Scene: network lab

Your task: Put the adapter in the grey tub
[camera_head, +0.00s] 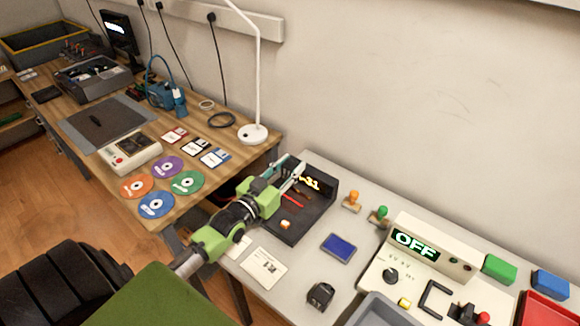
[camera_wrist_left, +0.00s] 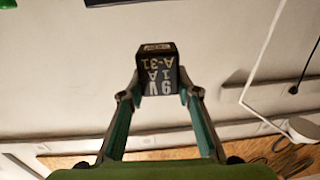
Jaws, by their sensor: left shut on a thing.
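My left gripper (camera_head: 294,168) reaches over the black open-fronted tray (camera_head: 322,212) on the white table. In the left wrist view the gripper (camera_wrist_left: 158,95) is shut on a black adapter (camera_wrist_left: 157,72), a small block printed "9V 1A A-31" that reads upside down there. In the head view I cannot clearly make out the held adapter at the fingertips. A grey tub (camera_head: 372,309) stands at the front of the white table, cut off by the lower picture edge. My right gripper is not in view.
A small black block (camera_head: 320,294) sits left of the grey tub. A white lamp (camera_head: 253,132) stands on the wooden desk.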

